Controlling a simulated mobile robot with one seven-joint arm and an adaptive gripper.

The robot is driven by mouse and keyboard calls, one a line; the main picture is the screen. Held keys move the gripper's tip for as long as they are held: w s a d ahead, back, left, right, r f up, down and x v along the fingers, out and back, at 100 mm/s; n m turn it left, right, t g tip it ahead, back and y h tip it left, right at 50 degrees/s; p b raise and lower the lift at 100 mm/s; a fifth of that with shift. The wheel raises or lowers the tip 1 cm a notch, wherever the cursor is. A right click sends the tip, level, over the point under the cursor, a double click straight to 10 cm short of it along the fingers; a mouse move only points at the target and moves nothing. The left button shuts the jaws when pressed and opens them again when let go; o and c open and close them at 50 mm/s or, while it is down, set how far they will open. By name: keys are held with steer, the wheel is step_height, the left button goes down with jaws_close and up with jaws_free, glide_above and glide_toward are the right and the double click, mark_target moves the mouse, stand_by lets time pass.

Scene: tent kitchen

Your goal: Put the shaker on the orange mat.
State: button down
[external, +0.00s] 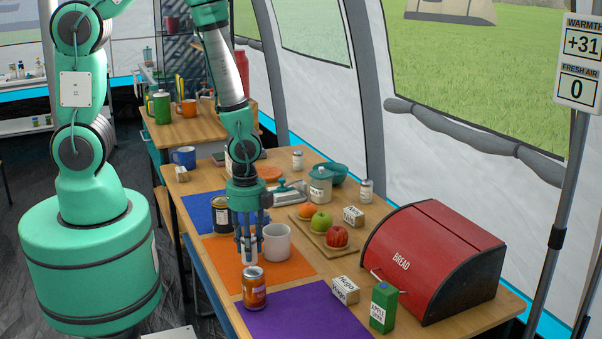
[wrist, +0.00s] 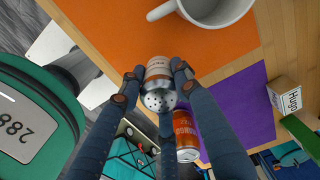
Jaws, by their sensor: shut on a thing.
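In the external view the shaker (external: 249,243) is mostly hidden by the fingers and looks upright. It is over the orange mat (external: 292,270), near its front-left part; the mat also fills the top of the wrist view (wrist: 110,25). I cannot tell whether the shaker's base touches the mat.
A white mug (external: 277,243) stands close right of my gripper on the mat. An orange can (external: 253,290) stands just in front, near the purple mat (external: 310,315). A dark jar (external: 221,217) is behind. A red bread box (external: 425,260) is at right.

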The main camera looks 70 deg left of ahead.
steer(key=shift+w, duration=0.15)
steer(key=shift+f, duration=0.1)
steer(key=shift+f+b, duration=0.65)
steer(key=shift+f, duration=1.05)
steer(key=shift+f, duration=0.15)
steer(key=c, duration=1.3)
jaws_free()
steer(key=shift+o, duration=0.2)
step_height(320, 180, up, 12)
steer(key=p, duration=0.3)
steer(key=shift+r, duration=0.2)
